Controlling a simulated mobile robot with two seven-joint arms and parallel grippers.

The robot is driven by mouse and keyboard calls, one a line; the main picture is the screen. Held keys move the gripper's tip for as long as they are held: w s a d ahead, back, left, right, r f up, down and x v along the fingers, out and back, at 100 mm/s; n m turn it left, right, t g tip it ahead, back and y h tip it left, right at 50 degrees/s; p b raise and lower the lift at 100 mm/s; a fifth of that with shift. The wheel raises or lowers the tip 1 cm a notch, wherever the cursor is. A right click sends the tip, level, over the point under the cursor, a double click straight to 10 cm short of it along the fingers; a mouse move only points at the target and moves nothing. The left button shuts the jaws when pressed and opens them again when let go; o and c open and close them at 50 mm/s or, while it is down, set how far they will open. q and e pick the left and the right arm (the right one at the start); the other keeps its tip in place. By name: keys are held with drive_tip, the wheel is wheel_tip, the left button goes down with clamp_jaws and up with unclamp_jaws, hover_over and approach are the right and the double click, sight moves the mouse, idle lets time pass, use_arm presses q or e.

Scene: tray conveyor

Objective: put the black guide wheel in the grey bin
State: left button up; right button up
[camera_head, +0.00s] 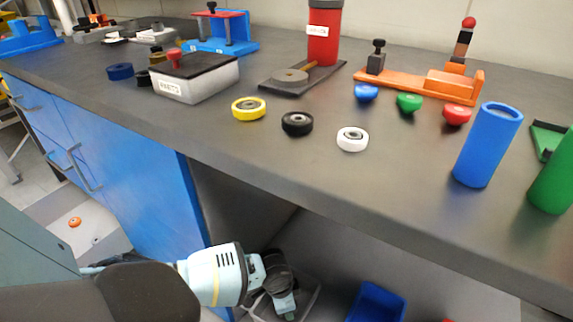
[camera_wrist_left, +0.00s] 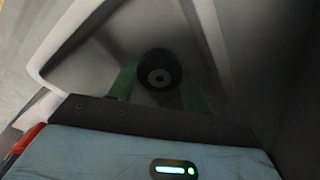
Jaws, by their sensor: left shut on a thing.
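My left gripper (camera_head: 288,308) reaches down under the bench, over the grey bin (camera_head: 311,297). In the left wrist view the gripper (camera_wrist_left: 158,90) is shut on a black guide wheel (camera_wrist_left: 160,68), held between its green fingertips. The pale rim of the grey bin (camera_wrist_left: 42,62) surrounds it there, with the dark bin inside beyond. Whether the wheel touches the bin floor I cannot tell. In the head view the held wheel is hidden. Another black wheel (camera_head: 297,123) lies on the bench between a yellow wheel (camera_head: 249,108) and a white wheel (camera_head: 352,139).
A blue bin (camera_head: 376,303) stands right of the grey bin. The bench edge (camera_head: 330,197) runs above my left forearm, and a blue cabinet (camera_head: 125,185) is to its left. A blue cylinder (camera_head: 488,145) and a green one (camera_head: 553,178) stand on the bench.

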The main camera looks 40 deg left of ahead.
use_arm(q)
drive_tip(key=shift+f, duration=0.2)
use_arm(e)
drive_tip(key=shift+s, duration=0.15)
use_arm(q)
drive_tip(key=o, duration=1)
use_arm(e)
drive_tip(key=shift+s, duration=0.2)
use_arm(q)
drive_tip(key=shift+r, duration=0.55)
drive_tip(key=r+p, duration=0.1)
drive_tip(key=r, duration=0.2)
drive_tip(key=s+r+p, duration=0.1)
drive_tip(key=r+p, duration=0.1)
drive_tip(key=r, duration=0.2)
drive_tip(key=a+r+p, duration=0.1)
drive_tip(key=r+p, duration=0.1)
drive_tip(key=r, duration=0.2)
drive_tip(key=shift+s+r, duration=0.1)
drive_tip(key=shift+s, duration=0.15)
use_arm(e)
drive_tip(key=shift+t, duration=0.3)
drive_tip(key=r, duration=0.1)
drive_tip(key=w+r, duration=0.1)
drive_tip(key=r, duration=0.3)
drive_tip(key=shift+w+a+r, duration=0.2)
drive_tip(key=shift+w, duration=0.1)
drive_tip(key=shift+s, duration=0.1)
